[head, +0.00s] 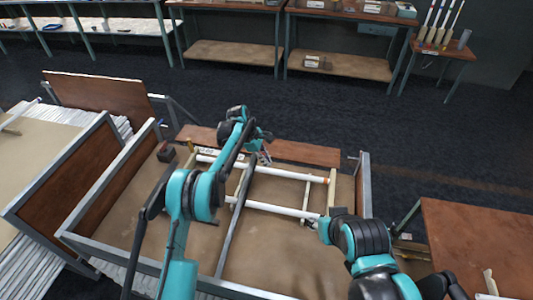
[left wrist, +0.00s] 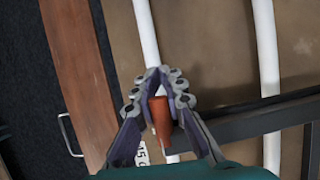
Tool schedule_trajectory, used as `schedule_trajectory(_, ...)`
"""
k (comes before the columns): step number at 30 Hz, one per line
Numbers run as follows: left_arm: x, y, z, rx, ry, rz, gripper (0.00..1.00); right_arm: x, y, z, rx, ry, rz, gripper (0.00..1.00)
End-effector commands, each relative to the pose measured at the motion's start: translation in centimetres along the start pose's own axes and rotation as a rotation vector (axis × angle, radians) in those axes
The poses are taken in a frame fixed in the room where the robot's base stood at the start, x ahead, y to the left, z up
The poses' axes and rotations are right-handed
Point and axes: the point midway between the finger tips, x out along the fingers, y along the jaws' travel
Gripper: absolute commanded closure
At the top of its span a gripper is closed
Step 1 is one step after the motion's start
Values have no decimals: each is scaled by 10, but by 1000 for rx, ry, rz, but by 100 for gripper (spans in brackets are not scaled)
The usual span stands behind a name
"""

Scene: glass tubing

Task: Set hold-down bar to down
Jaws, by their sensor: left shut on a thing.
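The hold-down bar (head: 235,215) is a long grey metal bar running from front to back across the wooden bench. It crosses over the white tubing; I cannot tell whether it touches the tubes. In the left wrist view the bar (left wrist: 265,122) comes in from the right, with an orange-brown handle (left wrist: 162,118) at its end. My left gripper (head: 264,157) is at the bar's far end; in the wrist view its fingers (left wrist: 160,85) are closed around the handle. My right gripper (head: 311,222) is beside the right end of the nearer tube, its fingers too small to read.
A far white tube (head: 290,174) and a near white tube (head: 270,208) lie across the bench. A raised metal-edged frame (head: 364,180) borders the bench. A brown ledge (head: 310,153) runs along the back. A table (head: 480,240) stands to the right.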

Motion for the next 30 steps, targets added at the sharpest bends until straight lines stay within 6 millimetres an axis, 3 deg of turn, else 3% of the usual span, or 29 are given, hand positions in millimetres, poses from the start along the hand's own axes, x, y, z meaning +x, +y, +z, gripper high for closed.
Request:
schedule_trajectory(6,18,-5,-7,1,0,-6,100,6,0,4,0,0,0,60)
schedule_trajectory(19,20,-7,-8,2,1,-9,100,6,0,4,0,0,0,60)
schedule_trajectory(20,20,-7,-8,2,1,-9,86,6,0,4,0,0,0,60)
schedule_trajectory(22,20,-7,-8,2,1,-9,68,6,0,4,0,0,0,60)
schedule_trajectory(30,20,-6,-8,2,1,-5,68,6,0,4,0,0,0,60)
